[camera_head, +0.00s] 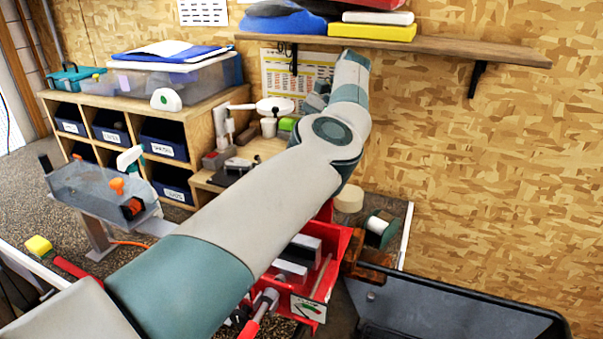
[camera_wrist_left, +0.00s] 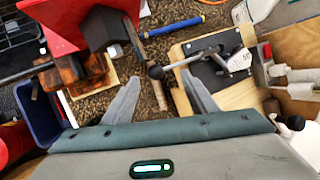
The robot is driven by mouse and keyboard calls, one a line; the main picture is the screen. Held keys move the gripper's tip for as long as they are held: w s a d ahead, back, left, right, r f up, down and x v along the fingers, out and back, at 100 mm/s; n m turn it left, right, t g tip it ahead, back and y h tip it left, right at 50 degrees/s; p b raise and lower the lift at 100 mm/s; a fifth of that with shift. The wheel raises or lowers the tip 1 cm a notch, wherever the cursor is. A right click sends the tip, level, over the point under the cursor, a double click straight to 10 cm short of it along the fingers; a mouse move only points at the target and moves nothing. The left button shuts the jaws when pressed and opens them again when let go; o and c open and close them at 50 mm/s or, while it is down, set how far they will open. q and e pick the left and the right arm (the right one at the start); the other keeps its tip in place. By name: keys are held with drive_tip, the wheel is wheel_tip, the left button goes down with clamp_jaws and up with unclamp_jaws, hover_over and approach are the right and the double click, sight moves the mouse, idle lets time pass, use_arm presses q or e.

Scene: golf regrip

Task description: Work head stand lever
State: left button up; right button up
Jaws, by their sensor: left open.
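The head stand (camera_wrist_left: 226,92) appears in the wrist view as a pale wooden board with a black plate and a metal clamp. Its lever (camera_wrist_left: 185,63) is a metal rod that reaches left to a black ball knob (camera_wrist_left: 156,72). My left gripper (camera_wrist_left: 160,95) is open, with its two grey fingers either side of a gap. The knob lies just beyond the fingertips, roughly between them in the picture; I cannot tell the height difference. In the head view my left arm crosses the middle and hides its own gripper. My right gripper is not in view.
A wooden cubby (camera_head: 125,125) with dark bins stands at left. A shelf (camera_head: 450,48) juts from the wall above.

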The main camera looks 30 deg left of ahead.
use_arm(q)
drive_tip(key=shift+p+x, duration=0.7)
drive_tip(key=shift+x, duration=1.1)
drive_tip(key=shift+s, duration=0.1)
clamp_jaws()
drive_tip(key=shift+d, duration=0.2)
